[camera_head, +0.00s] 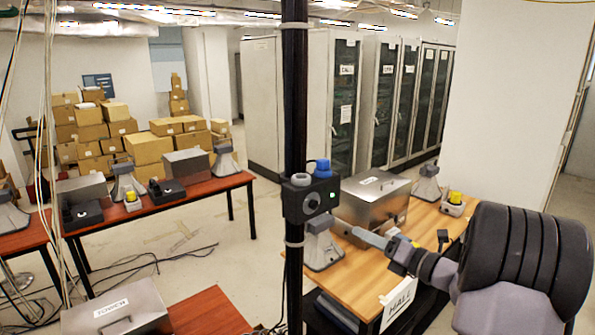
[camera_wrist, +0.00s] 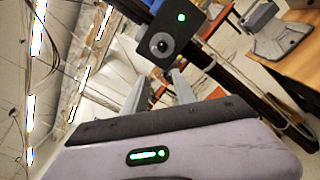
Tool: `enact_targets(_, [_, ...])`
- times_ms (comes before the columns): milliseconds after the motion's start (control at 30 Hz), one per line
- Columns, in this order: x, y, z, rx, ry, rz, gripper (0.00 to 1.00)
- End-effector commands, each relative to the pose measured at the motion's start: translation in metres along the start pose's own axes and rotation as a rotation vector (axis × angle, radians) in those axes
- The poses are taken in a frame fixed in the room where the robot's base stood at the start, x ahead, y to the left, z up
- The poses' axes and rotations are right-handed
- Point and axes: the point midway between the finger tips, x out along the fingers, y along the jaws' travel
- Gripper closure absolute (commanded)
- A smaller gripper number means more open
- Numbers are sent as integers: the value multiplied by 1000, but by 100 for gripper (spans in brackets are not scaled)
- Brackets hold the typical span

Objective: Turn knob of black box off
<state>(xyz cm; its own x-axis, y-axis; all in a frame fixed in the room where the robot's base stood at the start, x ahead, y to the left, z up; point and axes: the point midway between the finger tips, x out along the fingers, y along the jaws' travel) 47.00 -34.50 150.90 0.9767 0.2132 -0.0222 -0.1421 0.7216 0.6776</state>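The black box (camera_head: 322,206) is fixed on a dark vertical pole. On its front is a round grey knob (camera_head: 311,201), and a green light glows beside it. A blue part sits on top of the box. The wrist view shows the box (camera_wrist: 190,32) tilted, with the knob (camera_wrist: 160,44) just beyond my fingertips. My gripper (camera_wrist: 159,73) is open, its two grey fingers apart with nothing between them. In the head view, my gripper (camera_head: 362,236) is to the lower right of the box, apart from it. The knob's exact pointer angle is too small to tell.
Behind the pole is a wooden table (camera_head: 359,286) with a metal case (camera_head: 366,205) and a HALL sign (camera_head: 398,301). A red-brown table (camera_head: 207,312) with a TOWER case (camera_head: 118,310) stands at lower left. Cables lie on the floor. Cabinets (camera_head: 350,95) and cardboard boxes (camera_head: 148,148) stand farther back.

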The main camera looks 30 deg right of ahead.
Motion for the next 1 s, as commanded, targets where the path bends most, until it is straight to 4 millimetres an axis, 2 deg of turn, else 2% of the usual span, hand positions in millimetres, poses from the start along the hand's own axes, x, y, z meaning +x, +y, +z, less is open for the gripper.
enact_targets(33, [-6,-4,13,30,-31,-9,67])
enact_targets(167, [4,-11,15,50,-49,-12,67])
enact_targets(500, [104,-10,18,46,-43,-11,67])
enact_targets(700, [148,-12,20,45,-45,-12,67])
enact_targets(833, [161,-13,20,44,-45,-12,67])
enact_targets(1000, [166,-14,19,45,-46,-13,67])
